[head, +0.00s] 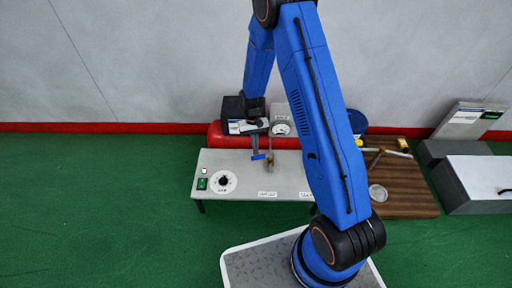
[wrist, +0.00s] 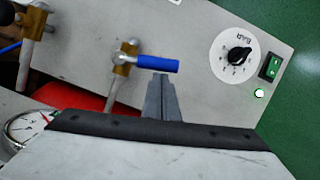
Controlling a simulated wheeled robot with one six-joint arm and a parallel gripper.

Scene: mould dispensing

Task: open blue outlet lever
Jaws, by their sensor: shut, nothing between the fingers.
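The blue outlet lever (wrist: 158,63) sits on a brass valve (wrist: 124,58) and points to the right, crosswise to the pipe, in the wrist view. In the head view the lever (head: 258,157) shows as a small blue bar just below my gripper. My gripper (wrist: 161,78) is shut and empty. Its fingertips are at the lower edge of the blue lever in the wrist view, near the middle of its length; I cannot tell whether they touch it. In the head view my gripper (head: 255,152) hangs over the back part of the white panel.
The white panel (head: 240,185) carries a dial (head: 223,182) and a green switch (head: 201,184). A second brass valve (wrist: 37,22) stands at the wrist view's upper left. A red tank (head: 215,138) lies behind the panel. A wooden board (head: 410,195) is at right.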

